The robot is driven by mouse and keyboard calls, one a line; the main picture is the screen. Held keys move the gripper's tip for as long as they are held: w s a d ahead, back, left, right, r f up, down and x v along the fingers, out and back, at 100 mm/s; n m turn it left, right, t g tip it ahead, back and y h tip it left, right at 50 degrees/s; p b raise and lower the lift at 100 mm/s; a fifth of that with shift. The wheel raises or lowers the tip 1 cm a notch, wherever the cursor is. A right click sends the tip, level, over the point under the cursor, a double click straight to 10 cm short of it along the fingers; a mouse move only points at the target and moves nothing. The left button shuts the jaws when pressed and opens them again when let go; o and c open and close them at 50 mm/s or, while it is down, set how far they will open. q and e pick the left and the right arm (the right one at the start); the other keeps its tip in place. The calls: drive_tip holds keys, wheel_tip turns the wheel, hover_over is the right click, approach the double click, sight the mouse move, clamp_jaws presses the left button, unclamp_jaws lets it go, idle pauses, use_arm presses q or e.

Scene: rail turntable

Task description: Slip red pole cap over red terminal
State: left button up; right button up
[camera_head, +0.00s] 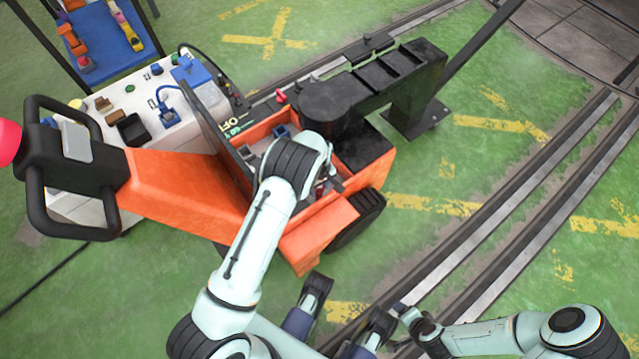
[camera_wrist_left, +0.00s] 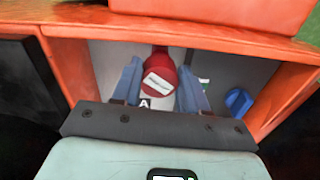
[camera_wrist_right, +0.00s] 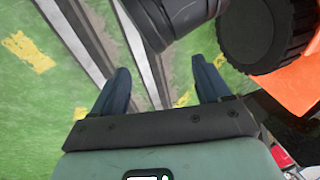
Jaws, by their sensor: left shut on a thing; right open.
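The red pole cap (camera_wrist_left: 161,84), with a white label on it, sits between the fingers of my left gripper (camera_wrist_left: 160,92) in the left wrist view. My left gripper is shut on it, inside the orange cart's open bay. In the head view my left gripper (camera_head: 326,180) is low in the cart (camera_head: 190,185), and my arm hides most of the cap. I cannot make out the red terminal; it may be hidden by the cap. A pale part marked "A" shows just below the cap. My right gripper (camera_wrist_right: 157,92) is open and empty above the floor.
A blue round part (camera_wrist_left: 238,102) lies to the right in the bay. Orange walls close in around my left gripper. A cart wheel (camera_wrist_right: 262,30) is near my right gripper. Steel rails (camera_head: 500,210) cross the green floor. A white bench (camera_head: 150,110) stands behind the cart.

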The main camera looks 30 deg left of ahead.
use_arm(q)
drive_tip(key=shift+f+b, duration=0.3)
drive_tip(key=shift+f, duration=0.75)
drive_tip(key=shift+f+b, duration=0.25)
drive_tip(key=shift+b, duration=0.1)
drive_tip(key=shift+s+f+b, duration=0.1)
drive_tip(key=shift+f+b, duration=0.2)
drive_tip(key=shift+f, duration=0.15)
clamp_jaws()
drive_tip(key=shift+d+f, duration=0.15)
drive_tip(key=shift+f, duration=0.35)
use_arm(e)
drive_tip(key=f, duration=0.1)
drive_tip(key=d+f, duration=0.1)
drive_tip(key=f, duration=0.1)
drive_tip(key=shift+s+d+f, duration=0.2)
drive_tip(key=shift+d+f, duration=0.05)
drive_tip(key=shift+f, duration=0.15)
use_arm(q)
drive_tip(key=shift+r, duration=0.1)
